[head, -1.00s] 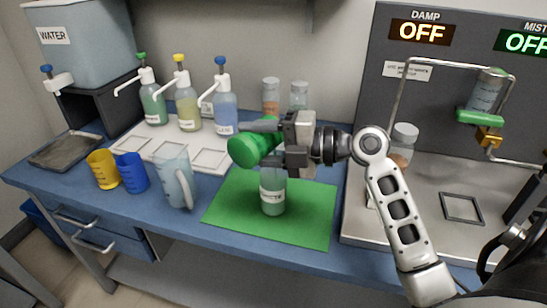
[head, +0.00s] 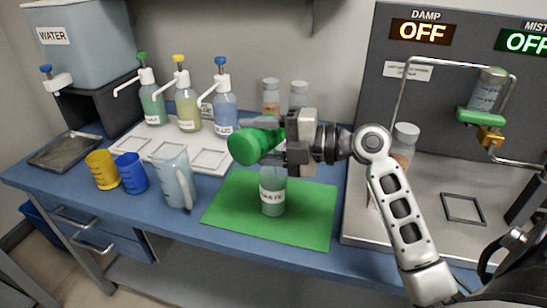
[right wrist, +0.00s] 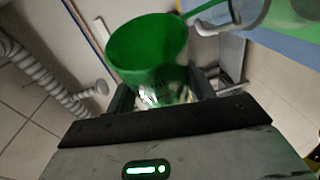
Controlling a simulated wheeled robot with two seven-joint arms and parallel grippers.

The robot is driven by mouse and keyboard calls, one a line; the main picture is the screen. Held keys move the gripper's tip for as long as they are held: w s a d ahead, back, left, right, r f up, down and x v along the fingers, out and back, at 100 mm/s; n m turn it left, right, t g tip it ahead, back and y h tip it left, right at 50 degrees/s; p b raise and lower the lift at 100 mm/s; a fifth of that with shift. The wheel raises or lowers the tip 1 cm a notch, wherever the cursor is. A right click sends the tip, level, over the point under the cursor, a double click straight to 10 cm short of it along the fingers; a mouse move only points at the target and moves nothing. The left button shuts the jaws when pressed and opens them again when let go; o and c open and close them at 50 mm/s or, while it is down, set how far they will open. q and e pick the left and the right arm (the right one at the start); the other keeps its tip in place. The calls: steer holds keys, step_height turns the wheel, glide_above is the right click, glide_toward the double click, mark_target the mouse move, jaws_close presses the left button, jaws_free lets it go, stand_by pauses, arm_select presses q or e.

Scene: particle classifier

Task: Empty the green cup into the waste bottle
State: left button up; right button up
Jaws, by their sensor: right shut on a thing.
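The green cup (head: 246,147) is held in my right gripper (head: 278,140), above the green mat (head: 315,225). The cup is tipped well over, with a round end toward the left front. The waste bottle (head: 273,205), pale green with a white label, stands upright on the mat just below the cup. The bottle's mouth is hidden behind the cup and gripper. In the right wrist view the green cup (right wrist: 148,45) sits between the fingers (right wrist: 165,95). I cannot tell whether anything is left in the cup. My left gripper is not in view.
A yellow cup (head: 102,169), a blue cup (head: 131,173) and a clear jug (head: 174,180) stand left of the mat. Pump bottles (head: 187,108) stand on a white tray (head: 140,138) behind them. A grey machine (head: 455,90) stands at the right.

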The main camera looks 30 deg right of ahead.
arm_select(q)
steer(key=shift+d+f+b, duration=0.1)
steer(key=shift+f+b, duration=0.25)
steer(key=shift+b, duration=0.35)
arm_select(e)
steer(key=shift+d+r+m+y, duration=0.25)
steer(key=shift+r+m+y, duration=0.05)
steer(key=shift+m, duration=0.3)
arm_select(q)
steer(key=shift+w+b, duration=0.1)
steer(key=shift+b, duration=0.2)
arm_select(e)
steer(key=shift+w+d+r, duration=0.1)
stand_by(0.5)
arm_select(q)
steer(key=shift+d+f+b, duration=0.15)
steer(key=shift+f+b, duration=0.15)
steer(key=shift+b, duration=0.25)
arm_select(e)
steer(key=shift+d+r+m+t+y, duration=0.2)
steer(key=shift+m+t+y, duration=0.15)
steer(key=shift+m, duration=0.35)
arm_select(q)
steer(key=shift+b, duration=0.3)
arm_select(e)
steer(key=shift+w+d+r, duration=0.1)
